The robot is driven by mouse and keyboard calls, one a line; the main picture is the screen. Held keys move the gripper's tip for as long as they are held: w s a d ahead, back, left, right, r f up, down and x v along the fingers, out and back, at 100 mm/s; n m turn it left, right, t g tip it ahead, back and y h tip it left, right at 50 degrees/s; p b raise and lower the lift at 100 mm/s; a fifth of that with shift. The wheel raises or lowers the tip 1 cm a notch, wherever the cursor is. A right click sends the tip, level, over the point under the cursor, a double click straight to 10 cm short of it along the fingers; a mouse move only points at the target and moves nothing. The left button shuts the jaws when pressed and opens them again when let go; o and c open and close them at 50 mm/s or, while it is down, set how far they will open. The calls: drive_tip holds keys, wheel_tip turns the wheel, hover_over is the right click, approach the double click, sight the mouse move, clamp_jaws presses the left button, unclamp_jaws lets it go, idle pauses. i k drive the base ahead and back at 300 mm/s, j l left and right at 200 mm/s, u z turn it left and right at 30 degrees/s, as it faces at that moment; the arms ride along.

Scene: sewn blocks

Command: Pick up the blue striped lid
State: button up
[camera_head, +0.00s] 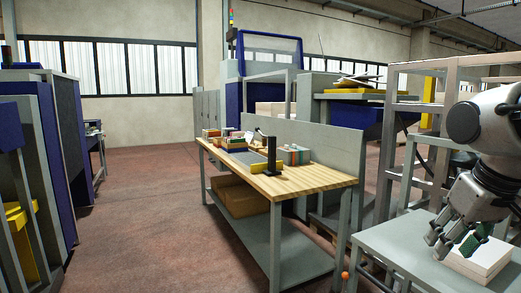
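I cannot make out a blue striped lid for certain; the items on the wooden-topped workbench (318,180) are too small to tell apart. A group of small coloured boxes (230,140) sits at its far left end, and striped, multicoloured items (294,155) stand near its back edge. My gripper (452,246) is at the lower right, far from these, with its fingers pointing down and spread apart. It appears empty. It hangs over a grey table, just left of and partly in front of a white box-like stack (487,259).
The grey table (395,243) is otherwise bare. A black upright device (271,157) stands on the workbench, with a cardboard box (238,196) on its lower shelf. Blue panels (55,150) stand at left. Open floor (160,220) lies between them. Grey shelving frames (400,150) stand behind my arm.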

sight(254, 148)
drive_tip(key=i+j+u, duration=0.5)
drive_tip(key=i+u, duration=0.6)
drive_tip(key=i, duration=1.15)
drive_tip(key=i+z, duration=0.1)
drive_tip(key=i, duration=0.4)
drive_tip(key=i+j+z, duration=0.15)
drive_tip(key=i, duration=0.35)
drive_tip(key=i+j+z, duration=0.1)
drive_tip(key=i, duration=0.35)
drive_tip(key=i+j+z, duration=0.15)
drive_tip(key=i+z, duration=0.25)
drive_tip(key=i+j+z, duration=0.25)
drive_tip(key=z, duration=0.15)
drive_tip(key=i+j+z, duration=0.25)
drive_tip(key=z, duration=0.15)
drive_tip(key=i+j+z, duration=0.2)
drive_tip(key=j+z, duration=0.15)
drive_tip(key=j, duration=0.2)
drive_tip(key=i+j+z, duration=0.2)
drive_tip(key=j, duration=0.15)
drive_tip(key=j+z, duration=0.2)
drive_tip(key=j, duration=0.2)
drive_tip(key=i+j+z, duration=0.3)
drive_tip(key=i+j, duration=0.25)
drive_tip(key=i+j+z, duration=0.3)
drive_tip(key=i+j, duration=0.35)
